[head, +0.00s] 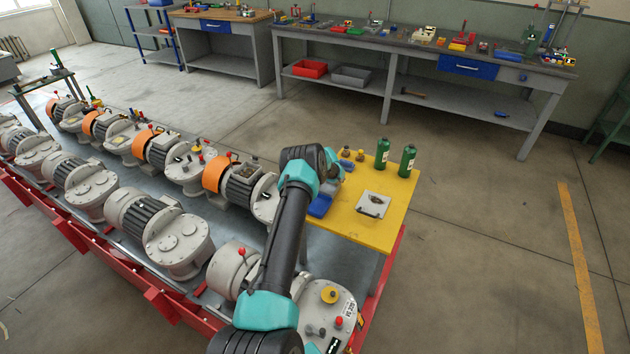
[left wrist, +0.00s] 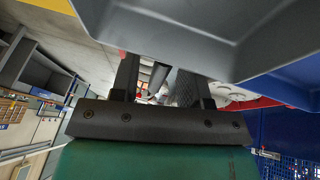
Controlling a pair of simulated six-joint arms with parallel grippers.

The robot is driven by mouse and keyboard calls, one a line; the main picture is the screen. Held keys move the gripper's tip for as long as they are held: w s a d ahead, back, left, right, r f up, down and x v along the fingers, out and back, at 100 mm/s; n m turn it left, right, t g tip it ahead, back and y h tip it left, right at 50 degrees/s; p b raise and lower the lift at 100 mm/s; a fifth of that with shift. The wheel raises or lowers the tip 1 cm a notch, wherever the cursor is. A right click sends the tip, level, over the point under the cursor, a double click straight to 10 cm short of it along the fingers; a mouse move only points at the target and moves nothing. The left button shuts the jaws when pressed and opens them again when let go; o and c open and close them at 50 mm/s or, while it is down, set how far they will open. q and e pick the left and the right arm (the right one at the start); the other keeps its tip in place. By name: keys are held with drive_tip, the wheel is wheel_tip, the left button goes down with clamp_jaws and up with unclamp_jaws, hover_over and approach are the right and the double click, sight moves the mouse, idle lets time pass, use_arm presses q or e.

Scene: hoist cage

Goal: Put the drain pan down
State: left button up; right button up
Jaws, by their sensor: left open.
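My left arm rises from the bottom centre of the head view. Its gripper end, by the yellow table (head: 396,225), is mostly hidden behind the wrist. In the left wrist view my left gripper (left wrist: 160,84) is open, its two dark fingers apart. A large grey surface (left wrist: 200,35) with bent edges fills the top, close to the fingers; I cannot tell whether it is the drain pan. On the yellow table lie a pale square plate (head: 373,209) with a dark patch and a blue thing (head: 320,206), partly hidden. Neither is clearly the pan. My right gripper is not in view.
Two green bottles (head: 383,153) (head: 407,161) stand at the table's back, with small brass-coloured parts (head: 361,155) left of them. Rows of grey geared motors (head: 178,243) fill the red-framed bench on the left. A long workbench (head: 400,48) stands behind. Floor to the right is clear.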

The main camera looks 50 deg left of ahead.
use_arm(q)
drive_tip(key=v, duration=1.2)
drive_tip(key=shift+r, duration=0.15)
idle(0.5)
drive_tip(key=d+f+m+h, duration=0.2)
drive_tip(key=d+f+m, duration=0.1)
drive_tip(key=d, duration=0.7)
drive_tip(key=d+f+m+t+h, duration=0.1)
drive_tip(key=d+f+m+h, duration=0.1)
drive_tip(key=d, duration=0.8)
drive_tip(key=s+d+f+m+h, duration=0.1)
drive_tip(key=d+f+m, duration=0.3)
drive_tip(key=d, duration=0.6)
drive_tip(key=shift+m+t+h, duration=0.3)
drive_tip(key=shift+m+h, duration=0.1)
drive_tip(key=shift+h, duration=0.3)
drive_tip(key=s+d+m+g+h, duration=0.1)
drive_tip(key=s+d+m, duration=1)
drive_tip(key=s+d, duration=1.1)
drive_tip(key=s+h, duration=0.1)
drive_tip(key=s, duration=0.1)
drive_tip(key=shift+s+d+r, duration=0.3)
drive_tip(key=shift+s+r, duration=0.1)
